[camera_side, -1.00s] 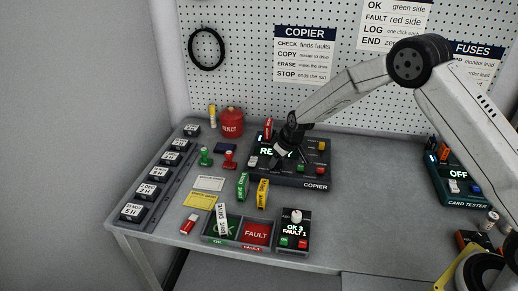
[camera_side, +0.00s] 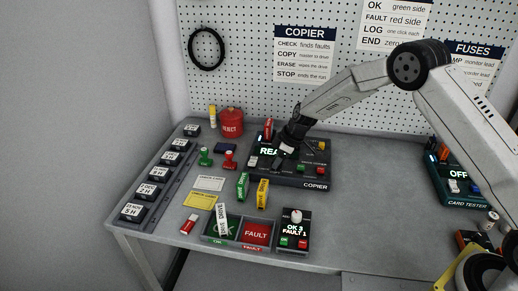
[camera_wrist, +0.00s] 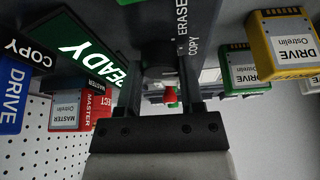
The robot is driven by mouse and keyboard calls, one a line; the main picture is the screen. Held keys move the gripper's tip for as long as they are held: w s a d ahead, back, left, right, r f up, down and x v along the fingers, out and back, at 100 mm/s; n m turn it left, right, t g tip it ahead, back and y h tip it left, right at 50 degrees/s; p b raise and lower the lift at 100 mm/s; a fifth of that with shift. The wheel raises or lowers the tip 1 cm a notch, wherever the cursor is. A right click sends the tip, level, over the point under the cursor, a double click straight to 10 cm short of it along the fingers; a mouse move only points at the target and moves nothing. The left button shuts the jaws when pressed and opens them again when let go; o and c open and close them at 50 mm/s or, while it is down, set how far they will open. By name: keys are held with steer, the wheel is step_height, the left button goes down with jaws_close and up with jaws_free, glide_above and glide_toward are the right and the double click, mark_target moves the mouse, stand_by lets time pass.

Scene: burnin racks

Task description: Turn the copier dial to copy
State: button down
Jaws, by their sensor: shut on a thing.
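The copier (camera_side: 262,174) is a dark box on the table, with a lit display (camera_side: 269,152) partly covered by my gripper. In the wrist view the display (camera_wrist: 95,55) appears to read READY in white on green. My gripper (camera_side: 280,158) is low over the middle of the copier. In the wrist view its fingers (camera_wrist: 160,80) are closed around the dark round dial (camera_wrist: 157,53). ERASE and COPY labels (camera_wrist: 187,35) show beside the dial. The dial's pointer is hidden, so its setting cannot be told.
A red master drive (camera_wrist: 82,108) and a blue drive (camera_wrist: 10,95) show beside the copier's display in the wrist view. Green (camera_side: 242,186) and yellow (camera_side: 262,194) drives stand in front of the copier. The card tester (camera_side: 462,198) is far right.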

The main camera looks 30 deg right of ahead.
mark_target(288, 168)
steer(key=shift+n, duration=0.3)
steer(key=shift+c, duration=1.1)
jaws_free()
steer(key=shift+r, duration=0.1)
steer(key=v, duration=0.7)
steer(key=shift+d+r, duration=0.2)
steer(key=shift+r, duration=0.1)
steer(key=shift+s, duration=0.2)
steer(key=s+r+m+h, duration=0.3)
steer(key=s+m, duration=0.6)
steer(key=s, duration=1.9)
steer(key=shift+g, duration=0.3)
